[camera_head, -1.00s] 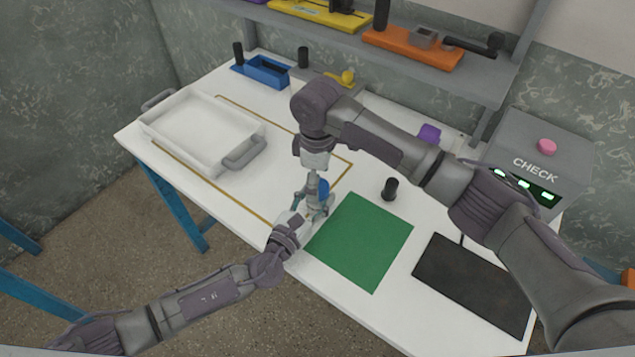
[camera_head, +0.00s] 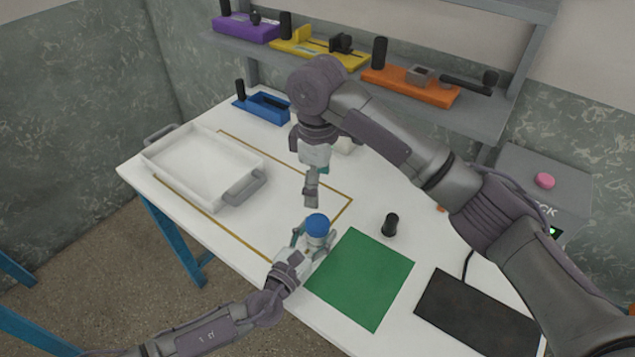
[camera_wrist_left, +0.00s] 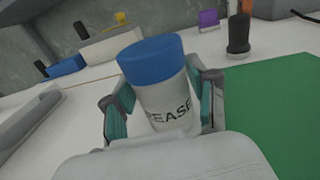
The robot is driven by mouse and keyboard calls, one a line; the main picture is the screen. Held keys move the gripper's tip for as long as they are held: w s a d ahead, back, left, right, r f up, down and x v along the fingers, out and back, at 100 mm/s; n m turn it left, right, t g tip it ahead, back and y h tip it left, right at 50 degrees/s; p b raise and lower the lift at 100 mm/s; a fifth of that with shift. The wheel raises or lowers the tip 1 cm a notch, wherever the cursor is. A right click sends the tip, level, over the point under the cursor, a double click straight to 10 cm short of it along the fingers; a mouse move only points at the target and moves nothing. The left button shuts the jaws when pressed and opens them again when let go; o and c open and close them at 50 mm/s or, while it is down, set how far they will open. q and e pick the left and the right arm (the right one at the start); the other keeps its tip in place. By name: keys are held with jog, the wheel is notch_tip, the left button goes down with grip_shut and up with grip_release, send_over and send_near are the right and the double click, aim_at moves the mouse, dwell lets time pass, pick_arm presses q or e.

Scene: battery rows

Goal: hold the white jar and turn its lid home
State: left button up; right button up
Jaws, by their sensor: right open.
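The white jar (camera_wrist_left: 166,103) stands upright between the fingers of my left gripper, with dark lettering on its side. The blue lid (camera_wrist_left: 150,60) sits on top of it; in the head view the lid (camera_head: 317,225) is seen from above. My left gripper (camera_head: 313,243) is shut on the jar at the left edge of the green mat (camera_head: 362,280). My right gripper (camera_head: 312,192) is open and empty, pointing down above and slightly behind the lid, apart from it.
A white tray (camera_head: 152,160) with grey handles is on the table's left. A black cylinder (camera_head: 390,225) stands behind the mat, and a dark pad (camera_head: 478,312) lies to the right. A blue holder (camera_head: 266,108) is at the back. A grey box with a pink button (camera_head: 544,181) stands at right.

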pick_arm(q)
jog(key=o, duration=0.3)
jog(key=v, duration=1.2)
jog(key=shift+f, duration=0.1)
